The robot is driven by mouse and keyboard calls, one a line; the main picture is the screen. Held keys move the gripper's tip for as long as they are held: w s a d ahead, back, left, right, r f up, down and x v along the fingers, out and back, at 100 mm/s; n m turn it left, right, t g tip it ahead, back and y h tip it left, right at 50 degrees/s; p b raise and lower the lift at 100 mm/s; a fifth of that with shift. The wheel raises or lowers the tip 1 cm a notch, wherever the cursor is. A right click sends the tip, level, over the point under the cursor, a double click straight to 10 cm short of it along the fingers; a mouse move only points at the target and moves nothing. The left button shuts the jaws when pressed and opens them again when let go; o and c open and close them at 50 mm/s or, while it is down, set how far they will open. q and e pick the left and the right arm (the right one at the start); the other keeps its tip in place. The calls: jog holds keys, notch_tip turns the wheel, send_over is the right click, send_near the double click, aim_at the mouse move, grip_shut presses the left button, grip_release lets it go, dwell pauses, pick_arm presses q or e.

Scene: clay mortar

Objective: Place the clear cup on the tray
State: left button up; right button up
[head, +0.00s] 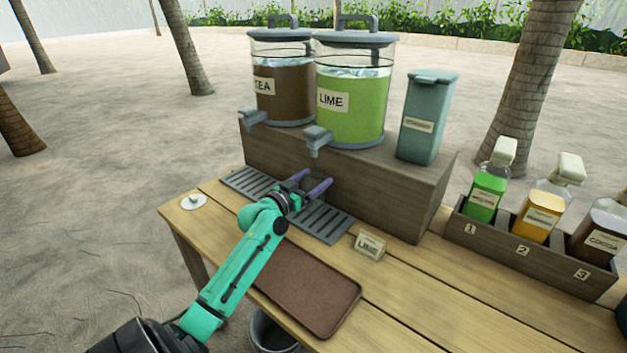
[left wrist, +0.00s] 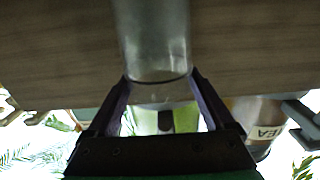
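The clear cup (left wrist: 155,40) stands out in the left wrist view, upright between or just beyond my left gripper's fingertips. It looks see-through, with no clear sign of contents. My left gripper (head: 307,182) is at the drip grate below the LIME spout, its two purple-lined fingers apart. In the left wrist view the fingers (left wrist: 162,78) lie at either side of the cup; whether they touch it is unclear. In the head view the cup is hard to make out. The brown tray (head: 320,291) lies on the table's near side, bare where it shows, partly behind my left arm. My right gripper is not in view.
TEA (head: 283,92) and LIME (head: 352,112) dispensers and a teal canister (head: 427,117) stand on a wooden riser (head: 400,195). A LIME sign (head: 370,245) stands right of the grate (head: 325,225). A bottle rack (head: 530,262) is at right. A bucket (head: 272,335) sits below the table edge.

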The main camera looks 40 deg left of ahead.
pick_arm(q)
jog(key=shift+o, duration=0.3)
jog(key=shift+r+p, duration=0.25)
jog(key=shift+p, duration=0.05)
jog(key=shift+s+f, duration=0.2)
jog(key=shift+s, duration=0.1)
jog(key=s+b, duration=0.2)
jog(key=s, duration=0.9)
jog(key=shift+s+d, duration=0.15)
jog(key=shift+s, duration=0.05)
jog(key=shift+r, duration=0.1)
